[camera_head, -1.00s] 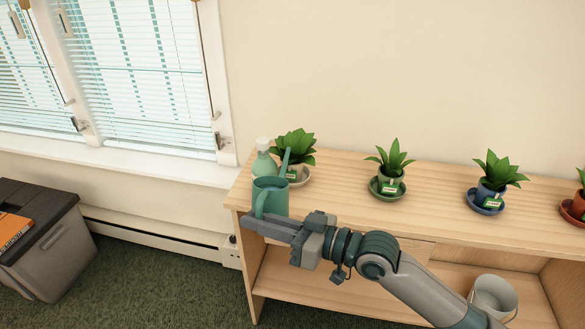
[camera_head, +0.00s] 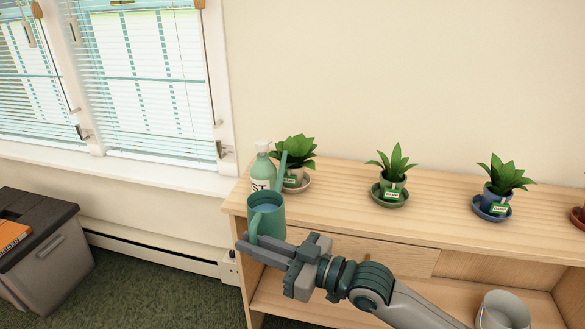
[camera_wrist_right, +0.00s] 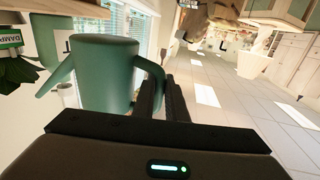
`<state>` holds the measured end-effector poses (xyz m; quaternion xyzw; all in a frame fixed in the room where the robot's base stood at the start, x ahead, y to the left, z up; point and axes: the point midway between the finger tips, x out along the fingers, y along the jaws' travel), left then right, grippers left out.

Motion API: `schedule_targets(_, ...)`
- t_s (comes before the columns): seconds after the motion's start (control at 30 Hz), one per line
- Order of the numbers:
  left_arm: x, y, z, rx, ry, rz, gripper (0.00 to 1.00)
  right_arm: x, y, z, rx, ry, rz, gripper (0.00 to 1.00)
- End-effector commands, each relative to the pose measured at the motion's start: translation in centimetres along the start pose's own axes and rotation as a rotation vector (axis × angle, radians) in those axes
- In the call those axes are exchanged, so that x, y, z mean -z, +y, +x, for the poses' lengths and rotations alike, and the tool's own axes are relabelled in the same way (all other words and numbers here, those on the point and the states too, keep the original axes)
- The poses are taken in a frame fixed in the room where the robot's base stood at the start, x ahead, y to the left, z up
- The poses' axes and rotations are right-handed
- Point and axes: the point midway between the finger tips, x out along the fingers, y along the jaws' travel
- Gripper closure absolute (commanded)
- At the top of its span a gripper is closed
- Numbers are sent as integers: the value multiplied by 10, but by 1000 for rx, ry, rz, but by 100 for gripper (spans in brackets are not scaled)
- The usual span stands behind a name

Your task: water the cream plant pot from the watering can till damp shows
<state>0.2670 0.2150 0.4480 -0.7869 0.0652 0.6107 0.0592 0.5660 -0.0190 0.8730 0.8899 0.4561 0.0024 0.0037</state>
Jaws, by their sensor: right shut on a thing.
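The teal watering can (camera_head: 264,217) is near the left front edge of the shelf top, about upright, its spout up and toward the cream pot. My right gripper (camera_head: 256,247) is shut on its handle; the can and handle also show in the wrist view (camera_wrist_right: 105,75). The cream plant pot (camera_head: 292,181) stands on a pale saucer behind the can, partly hidden by the spout. It holds a leafy plant and a small green label. In the wrist view, a green label (camera_wrist_right: 10,40) at the left edge appears to read DAMP. My left gripper is out of view.
A pale green bottle (camera_head: 262,172) stands beside the cream pot, behind the can. A green pot (camera_head: 391,189) and a blue pot (camera_head: 494,196) stand to the right on the wooden shelf unit (camera_head: 345,215). A white bucket (camera_head: 503,311) is on the lower shelf.

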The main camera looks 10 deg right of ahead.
Motion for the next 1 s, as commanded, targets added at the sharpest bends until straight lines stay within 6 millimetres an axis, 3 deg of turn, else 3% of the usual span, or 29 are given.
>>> schedule_targets(0.27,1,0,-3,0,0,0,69,7,0,0,0,4,-2,100)
schedule_targets(0.73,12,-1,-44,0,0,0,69,49,0,0,0,4,-3,100)
schedule_targets(1.0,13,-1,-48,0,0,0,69,53,0,0,0,4,-2,100)
